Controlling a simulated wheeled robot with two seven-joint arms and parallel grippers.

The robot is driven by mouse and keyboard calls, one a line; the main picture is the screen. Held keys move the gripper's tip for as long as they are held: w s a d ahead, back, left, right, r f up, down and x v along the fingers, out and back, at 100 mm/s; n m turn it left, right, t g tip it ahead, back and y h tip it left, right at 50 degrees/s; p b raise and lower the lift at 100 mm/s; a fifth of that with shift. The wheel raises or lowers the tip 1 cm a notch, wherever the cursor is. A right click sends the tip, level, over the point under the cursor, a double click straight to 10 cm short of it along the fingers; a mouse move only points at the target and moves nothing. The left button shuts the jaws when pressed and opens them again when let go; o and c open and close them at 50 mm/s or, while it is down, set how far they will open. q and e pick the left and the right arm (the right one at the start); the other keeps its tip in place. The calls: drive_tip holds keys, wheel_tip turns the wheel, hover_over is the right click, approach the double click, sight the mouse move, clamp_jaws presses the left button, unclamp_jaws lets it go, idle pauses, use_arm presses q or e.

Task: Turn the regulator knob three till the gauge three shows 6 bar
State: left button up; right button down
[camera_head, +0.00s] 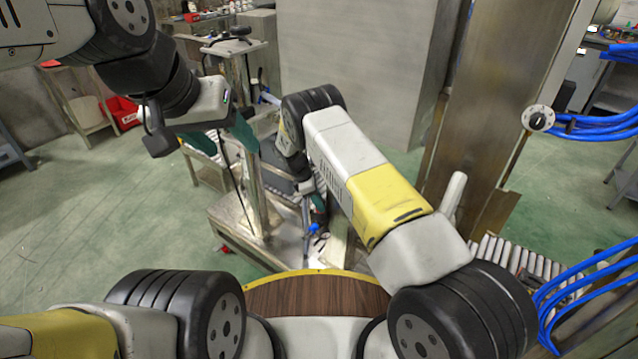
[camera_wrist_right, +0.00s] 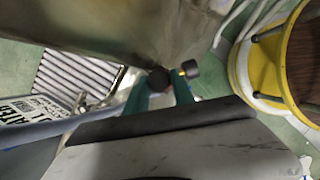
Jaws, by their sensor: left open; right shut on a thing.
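In the right wrist view, my right gripper (camera_wrist_right: 162,88) has its teal fingers closed around a dark round knob (camera_wrist_right: 157,79). A second dark knob with a yellow mark (camera_wrist_right: 190,68) sits just to the right, by the right finger's tip. I cannot tell from the pictures which knob is number three. In the head view my right gripper is mostly hidden by its own arm, low by the steel frame. My left gripper (camera_head: 233,148) is open and empty at upper left, its teal fingers apart beside a steel post. No gauge face with a readable pressure shows in either view.
A steel stand (camera_head: 258,222) with posts is in the middle of the head view. A steel column (camera_head: 497,95) at right carries a white round dial (camera_head: 538,118) and blue hoses (camera_head: 598,126). A roller conveyor (camera_wrist_right: 75,82) lies left in the wrist view. Green floor is free at left.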

drive_tip(key=c, duration=1.1)
unclamp_jaws()
drive_tip(key=shift+o, duration=0.2)
drive_tip(key=v, duration=0.7)
drive_tip(key=shift+a+r, duration=0.2)
drive_tip(key=shift+r, duration=0.2)
